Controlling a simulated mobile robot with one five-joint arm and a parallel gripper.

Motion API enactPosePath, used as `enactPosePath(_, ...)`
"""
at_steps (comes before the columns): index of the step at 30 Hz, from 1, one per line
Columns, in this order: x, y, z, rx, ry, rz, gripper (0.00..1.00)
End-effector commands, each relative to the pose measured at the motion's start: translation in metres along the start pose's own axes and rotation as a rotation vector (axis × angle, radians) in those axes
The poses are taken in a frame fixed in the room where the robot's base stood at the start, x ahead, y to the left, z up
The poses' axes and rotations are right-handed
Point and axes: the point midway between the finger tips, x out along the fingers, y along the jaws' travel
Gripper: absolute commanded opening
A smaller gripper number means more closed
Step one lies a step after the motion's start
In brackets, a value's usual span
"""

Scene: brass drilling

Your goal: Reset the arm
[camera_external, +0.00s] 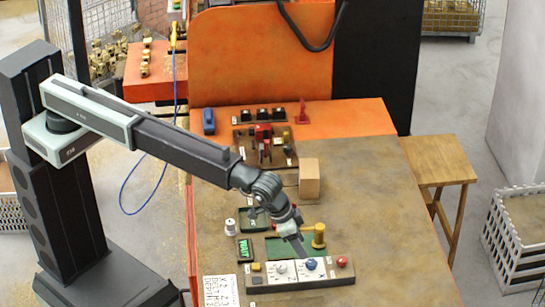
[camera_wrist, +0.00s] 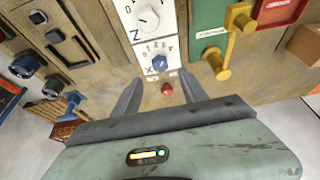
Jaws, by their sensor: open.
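My gripper (camera_external: 299,246) reaches down over the control panel (camera_external: 262,283) near the front of the bench. In the wrist view its two fingers stand apart (camera_wrist: 160,80), with nothing held between them. In the external view the blue knob (camera_external: 311,264) lies just below the fingertips, between the grey knob (camera_external: 281,268) and the red button (camera_external: 342,262). I cannot tell whether the fingers touch the knob.
A brass-coloured post with a handle (camera_external: 319,236) stands close behind the gripper on a green plate. A green WAIT sign (camera_external: 244,248), a white spool (camera_external: 231,227) and a cardboard box (camera_external: 309,178) are nearby. The bench's right part (camera_external: 385,225) is clear.

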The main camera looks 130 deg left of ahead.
Motion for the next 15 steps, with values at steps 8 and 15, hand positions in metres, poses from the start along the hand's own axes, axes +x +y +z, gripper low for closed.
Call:
enactPosePath(8, -0.010, -0.003, 0.050, 0.026, -0.010, 0.018, 0.51)
enactPosePath(15, -0.048, -0.068, 0.184, 0.177, -0.122, 0.044, 0.51)
